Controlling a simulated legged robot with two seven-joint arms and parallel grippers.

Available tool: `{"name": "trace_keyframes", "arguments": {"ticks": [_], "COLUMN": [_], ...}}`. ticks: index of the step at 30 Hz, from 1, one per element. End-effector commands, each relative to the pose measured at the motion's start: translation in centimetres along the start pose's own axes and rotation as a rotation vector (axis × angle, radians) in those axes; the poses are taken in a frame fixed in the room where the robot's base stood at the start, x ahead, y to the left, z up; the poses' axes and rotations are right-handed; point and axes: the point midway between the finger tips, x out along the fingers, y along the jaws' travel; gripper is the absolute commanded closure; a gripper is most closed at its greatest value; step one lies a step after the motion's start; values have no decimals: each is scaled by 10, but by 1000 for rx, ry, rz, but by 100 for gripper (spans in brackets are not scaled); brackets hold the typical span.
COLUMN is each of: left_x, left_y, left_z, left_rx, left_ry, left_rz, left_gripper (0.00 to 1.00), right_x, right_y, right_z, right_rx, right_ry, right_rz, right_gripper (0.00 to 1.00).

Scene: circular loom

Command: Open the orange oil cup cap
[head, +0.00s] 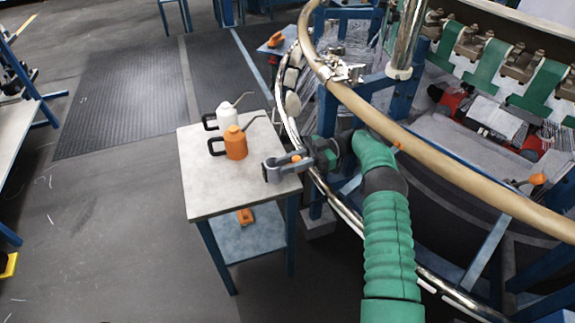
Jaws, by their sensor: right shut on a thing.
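My right gripper (283,167) reaches left over the right edge of the small table. Its fingers are closed around a small orange piece (296,158), which appears to be the orange oil cup cap. The fingers hide most of it, and I cannot tell whether the cap is raised or down. The cup under it is hidden. An orange oil can (235,143) with a dark handle and thin spout stands on the small table, just left of the gripper and apart from it. My left gripper is not in view.
The small table (207,201) also bears a white oil can (227,118). An orange item (245,216) lies on its lower shelf. The loom's curved tan rail (440,164) and chrome tube (343,212) run beside my right arm. Open floor lies to the left.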

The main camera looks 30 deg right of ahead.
Motion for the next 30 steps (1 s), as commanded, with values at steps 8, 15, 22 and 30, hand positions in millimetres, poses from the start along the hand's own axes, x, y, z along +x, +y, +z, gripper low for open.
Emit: {"name": "trace_keyframes", "arguments": {"ticks": [8,15,22,30], "left_x": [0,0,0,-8], "left_y": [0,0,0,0], "left_z": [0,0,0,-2], "left_rx": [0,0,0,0], "left_ry": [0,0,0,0], "left_rz": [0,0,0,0], "left_gripper": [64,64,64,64], "right_x": [0,0,0,1], "right_y": [1,1,0,1], "right_z": [-2,-1,-1,-4], "right_rx": [-4,-3,-2,1], "right_ry": [3,2,2,1], "right_rz": [4,3,2,38], "right_gripper": [76,55,55,55]}}
